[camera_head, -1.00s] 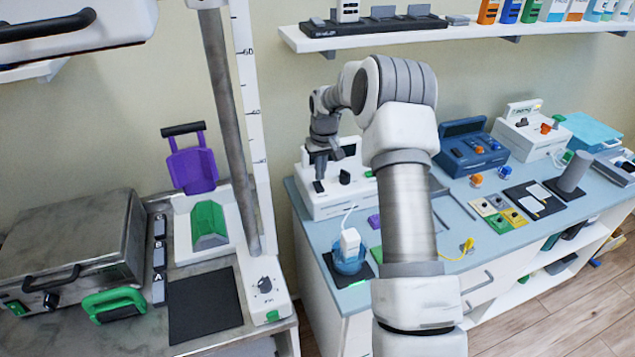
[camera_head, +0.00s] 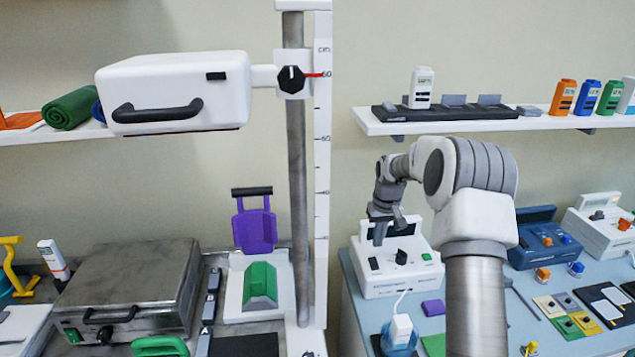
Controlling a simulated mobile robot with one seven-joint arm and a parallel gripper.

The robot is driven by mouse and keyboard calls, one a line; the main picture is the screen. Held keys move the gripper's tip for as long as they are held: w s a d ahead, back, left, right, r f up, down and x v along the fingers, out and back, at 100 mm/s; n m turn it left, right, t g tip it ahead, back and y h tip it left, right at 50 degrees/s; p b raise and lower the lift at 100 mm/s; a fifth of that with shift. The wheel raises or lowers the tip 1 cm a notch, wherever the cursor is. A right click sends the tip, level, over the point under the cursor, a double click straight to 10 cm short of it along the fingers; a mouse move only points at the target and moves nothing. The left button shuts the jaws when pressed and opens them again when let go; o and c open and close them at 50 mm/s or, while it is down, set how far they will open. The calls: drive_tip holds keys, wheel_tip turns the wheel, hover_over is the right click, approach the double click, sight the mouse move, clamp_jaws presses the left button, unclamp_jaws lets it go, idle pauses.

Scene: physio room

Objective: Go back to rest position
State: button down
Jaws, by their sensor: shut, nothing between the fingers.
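My arm rises from the bottom right and bends at a large grey-banded elbow. It ends in my gripper (camera_head: 379,238), which points down with its fingers shut and empty. The gripper is in front of the white device (camera_head: 392,283) with dark knobs on the right bench. The fingertips look small, and I cannot tell whether they touch that device or are apart from it.
A column (camera_head: 298,170) with a scale carries a white lamp-like head (camera_head: 178,92) at upper left. A wall shelf (camera_head: 400,125) with bottles runs at upper right. Blue and white devices (camera_head: 540,240) stand on the right bench. A metal box (camera_head: 135,285) sits at lower left.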

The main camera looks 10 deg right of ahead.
drive_tip(key=s+a+r+t+h, duration=0.1)
drive_tip(key=s+a+r, duration=0.3)
drive_tip(key=s+r, duration=0.5)
drive_tip(key=s+a+r+t, duration=0.1)
drive_tip(key=s+a+r, duration=0.4)
drive_tip(key=r, duration=0.6)
drive_tip(key=s+a+t, duration=0.1)
drive_tip(key=s+a, duration=0.1)
drive_tip(key=s, duration=1)
drive_tip(key=s+a+r+y, duration=0.1)
drive_tip(key=s, duration=1.1)
drive_tip(key=shift+s+a+t, duration=0.4)
drive_tip(key=shift+d+r, duration=0.1)
drive_tip(key=shift+d, duration=0.05)
